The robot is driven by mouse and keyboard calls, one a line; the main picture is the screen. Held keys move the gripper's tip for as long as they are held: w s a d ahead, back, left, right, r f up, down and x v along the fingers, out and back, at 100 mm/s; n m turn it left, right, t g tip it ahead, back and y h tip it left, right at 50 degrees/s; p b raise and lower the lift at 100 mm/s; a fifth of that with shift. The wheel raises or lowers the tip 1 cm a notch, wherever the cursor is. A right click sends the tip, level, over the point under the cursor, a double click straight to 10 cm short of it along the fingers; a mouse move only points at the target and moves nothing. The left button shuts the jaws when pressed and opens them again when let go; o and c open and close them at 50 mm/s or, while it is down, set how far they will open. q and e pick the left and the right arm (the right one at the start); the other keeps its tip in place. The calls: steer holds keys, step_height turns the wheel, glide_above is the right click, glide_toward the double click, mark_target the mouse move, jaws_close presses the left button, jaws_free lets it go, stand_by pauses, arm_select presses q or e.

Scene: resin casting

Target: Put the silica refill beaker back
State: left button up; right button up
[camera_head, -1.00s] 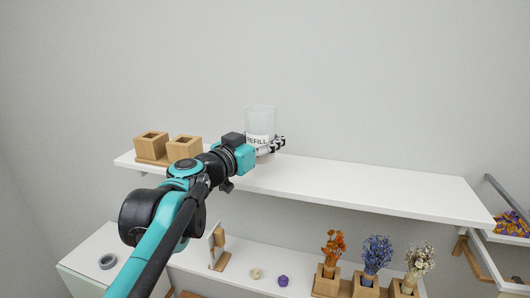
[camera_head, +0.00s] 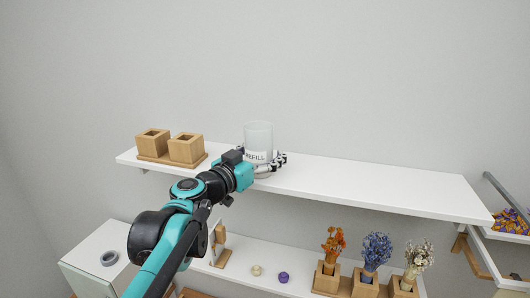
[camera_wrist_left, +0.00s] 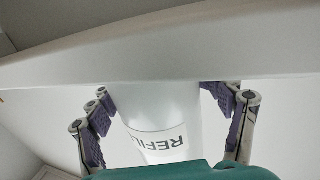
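The silica refill beaker (camera_head: 258,135) is clear above, with a white REFILL label. It appears to stand upright on the upper white shelf (camera_head: 370,187), right of the wooden holders; its base is partly hidden by my gripper. My left gripper (camera_head: 264,160) is around the beaker, one finger on each side. In the left wrist view the beaker (camera_wrist_left: 162,115) lies between the purple-padded fingers of the left gripper (camera_wrist_left: 160,98), with narrow gaps showing beside it, so the gripper looks open. My right gripper is not in view.
Two square wooden holders (camera_head: 186,148) sit on a wooden tray at the shelf's left end. The upper shelf is clear to the right. Dried flowers in wooden pots (camera_head: 362,286) stand below, with a purple piece (camera_head: 284,277) and a cream piece (camera_head: 257,270) nearby.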

mark_target(250, 160)
arm_select(q)
steer(key=shift+s+r, duration=0.1)
steer(key=shift+r, duration=0.1)
steer(key=b+v, duration=0.1)
steer(key=v, duration=1.1)
steer(key=s+f+g+y, duration=0.2)
steer(key=s+f+g, duration=0.3)
steer(key=f, duration=0.7)
steer(key=s+a+f+n+g+y, duration=0.1)
steer(key=s+a+f+n+y, duration=0.2)
steer(key=s+a+f, duration=0.3)
steer(key=s+a+f+n+g+y, duration=0.1)
steer(key=s+a+f+n+y, duration=0.3)
steer(key=f, duration=1.3)
steer(key=s+a+y, duration=0.1)
steer(key=s+a, duration=0.1)
steer(key=s, duration=0.1)
steer(key=shift+s+g, duration=0.2)
steer(key=shift+g, duration=0.2)
